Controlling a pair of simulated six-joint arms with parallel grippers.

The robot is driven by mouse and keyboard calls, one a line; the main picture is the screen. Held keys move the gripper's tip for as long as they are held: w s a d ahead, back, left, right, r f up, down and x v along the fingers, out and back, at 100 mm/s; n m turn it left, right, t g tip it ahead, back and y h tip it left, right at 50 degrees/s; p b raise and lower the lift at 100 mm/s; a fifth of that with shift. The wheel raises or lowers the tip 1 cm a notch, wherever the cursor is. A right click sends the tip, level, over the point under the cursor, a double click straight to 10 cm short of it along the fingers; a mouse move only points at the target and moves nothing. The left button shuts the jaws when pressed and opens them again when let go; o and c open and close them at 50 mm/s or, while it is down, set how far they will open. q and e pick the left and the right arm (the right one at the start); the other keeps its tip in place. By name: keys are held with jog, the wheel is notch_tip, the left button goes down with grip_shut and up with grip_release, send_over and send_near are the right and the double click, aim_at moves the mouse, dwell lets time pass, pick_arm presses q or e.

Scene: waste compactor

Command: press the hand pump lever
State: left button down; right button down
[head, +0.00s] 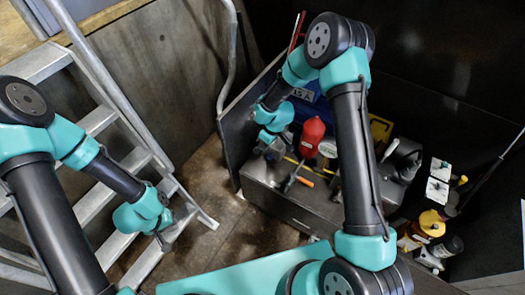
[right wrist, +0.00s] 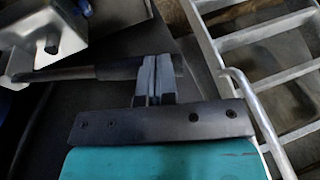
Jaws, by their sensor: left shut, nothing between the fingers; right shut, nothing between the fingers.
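In the right wrist view, a dark lever (right wrist: 92,72) with a thicker black grip runs sideways from a silver metal bracket (right wrist: 60,35). My right gripper (right wrist: 153,65) is shut and empty. Its fingertips overlap the grip end of the lever in this view; whether they touch it I cannot tell. In the head view my right gripper (head: 264,152) is at the left end of the dark bench, and the lever is not clearly made out there. My left gripper (head: 165,243) is shut and empty, in front of the metal stairs, away from the bench.
The dark bench (head: 285,205) carries a red cylinder (head: 312,134), a round gauge (head: 328,148) and an orange-tipped handle (head: 303,181). Metal stairs (head: 100,195) with a handrail (head: 231,60) stand at left. Yellow and white fittings are at right. Brown floor between is clear.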

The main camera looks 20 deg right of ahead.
jog(key=shift+s+d+r, duration=0.15)
jog(key=shift+s+r, duration=0.05)
jog(key=shift+r, duration=1)
jog(key=shift+s+d+r, duration=0.1)
jog(key=shift+s+r, duration=0.1)
jog(key=shift+r, duration=0.95)
